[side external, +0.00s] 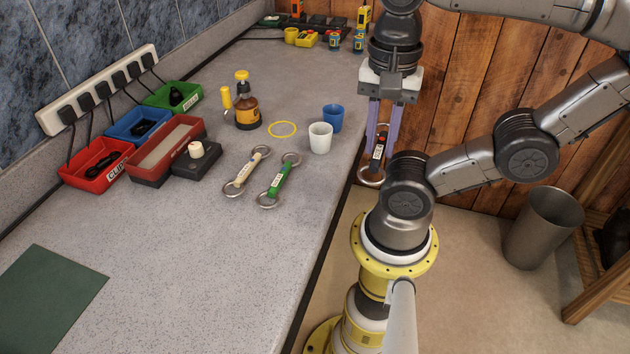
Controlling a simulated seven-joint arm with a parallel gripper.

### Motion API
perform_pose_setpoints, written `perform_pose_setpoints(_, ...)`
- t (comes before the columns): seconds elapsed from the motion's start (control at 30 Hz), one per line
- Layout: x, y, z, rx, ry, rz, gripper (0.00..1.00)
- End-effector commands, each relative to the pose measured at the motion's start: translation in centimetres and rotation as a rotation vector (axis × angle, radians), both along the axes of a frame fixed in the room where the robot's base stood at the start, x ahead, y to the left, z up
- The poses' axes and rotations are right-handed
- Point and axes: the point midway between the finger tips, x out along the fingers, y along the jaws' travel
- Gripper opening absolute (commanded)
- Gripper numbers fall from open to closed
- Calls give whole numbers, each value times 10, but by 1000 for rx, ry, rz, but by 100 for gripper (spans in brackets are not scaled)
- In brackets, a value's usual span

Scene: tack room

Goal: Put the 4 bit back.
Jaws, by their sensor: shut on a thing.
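My gripper (379,136) points down at the right of the bench and is shut on a dark bit (376,154) with a pale label, a red spot and a metal ring at its lower end. The held bit appears in the air past the bench's right edge; part of it is hidden by the fingers and my arm. A cream bit (246,171) and a green bit (279,181), each with metal end rings, lie side by side on the bench. I cannot read the number on any label.
A white cup (320,138), a blue cup (332,117) and a yellow ring (282,129) are on the bench (200,270). A brown bottle (247,112) stands behind. Red (93,181), blue (119,134) and green (163,102) trays line the left. The front bench is mostly clear.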

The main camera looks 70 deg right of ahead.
Motion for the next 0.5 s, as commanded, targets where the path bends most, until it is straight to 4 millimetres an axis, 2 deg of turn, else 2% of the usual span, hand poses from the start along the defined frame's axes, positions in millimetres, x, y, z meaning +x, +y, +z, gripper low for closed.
perform_pose_setpoints(0.23,56,0,-26,0,7,0,0)
perform_pose_setpoints(0.5,91,0,-67,0,3,0,0)
